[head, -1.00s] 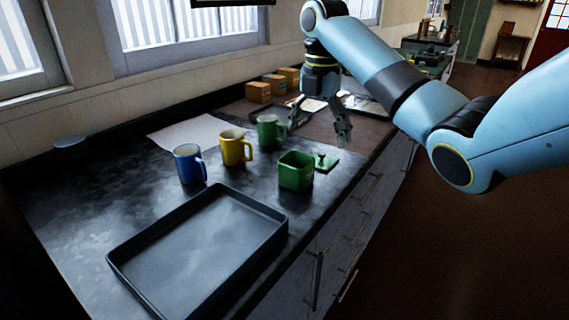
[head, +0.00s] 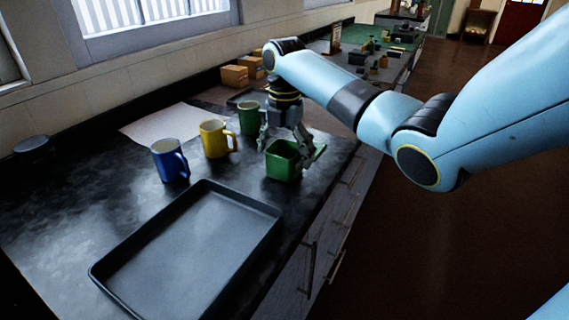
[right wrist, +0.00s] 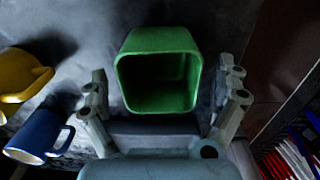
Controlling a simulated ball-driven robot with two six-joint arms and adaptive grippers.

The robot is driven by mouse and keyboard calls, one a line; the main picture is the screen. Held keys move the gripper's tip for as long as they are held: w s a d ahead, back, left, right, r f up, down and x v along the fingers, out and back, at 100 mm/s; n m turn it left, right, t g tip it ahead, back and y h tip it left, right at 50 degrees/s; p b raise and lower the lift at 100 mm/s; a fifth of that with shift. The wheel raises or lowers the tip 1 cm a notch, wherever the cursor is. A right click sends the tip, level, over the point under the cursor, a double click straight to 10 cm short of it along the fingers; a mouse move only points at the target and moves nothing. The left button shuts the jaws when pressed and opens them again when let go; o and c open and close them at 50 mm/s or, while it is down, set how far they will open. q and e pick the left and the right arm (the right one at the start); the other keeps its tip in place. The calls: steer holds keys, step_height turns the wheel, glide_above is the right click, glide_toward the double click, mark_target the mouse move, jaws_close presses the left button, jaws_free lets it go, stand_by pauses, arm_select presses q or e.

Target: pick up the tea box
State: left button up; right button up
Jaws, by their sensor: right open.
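The tea box (head: 284,166) is a green, open-topped square box on the dark countertop, right of the mugs. My right gripper (head: 286,141) is open and empty, pointing down just above and behind the box. In the right wrist view the tea box (right wrist: 160,48) lies between the two spread fingers, with its dark, empty-looking inside facing the camera. I cannot tell whether a finger touches it. My left gripper is not in view.
A green mug (head: 249,118), a yellow mug (head: 214,139) and a blue mug (head: 168,160) stand left of the box. A large black tray (head: 190,250) lies in front. Small cardboard boxes (head: 235,76) stand by the wall. The counter's edge is close on the right.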

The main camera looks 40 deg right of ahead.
steer(key=shift+f, duration=0.55)
steer(key=shift+r, duration=0.1)
steer(key=c, duration=1.5)
